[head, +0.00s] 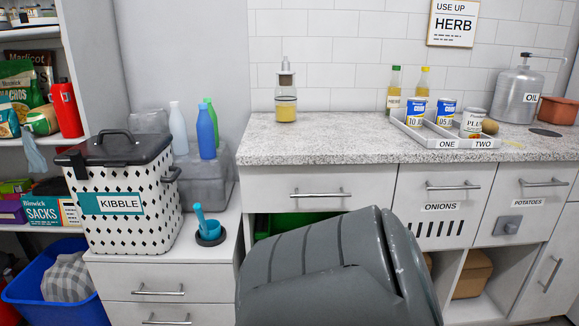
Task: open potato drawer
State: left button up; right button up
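The potato drawer (527,214) is a white front at the right of the counter, labelled POTATOES. It looks shut, flush with the cabinet. Its horizontal metal bar handle (543,183) is near the top edge. A grey block with a round knob (508,228) sits low on this front, below the label. Neither gripper is in view.
The ONIONS drawer (438,215) is directly left of it. A large grey ribbed shape (320,265), which I cannot identify, hides part of the lower cabinets. A tray (450,141) with cans and a steel oil container (519,93) stand on the counter above.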

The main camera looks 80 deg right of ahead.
aim_at(538, 191)
jog(key=z, duration=3.55)
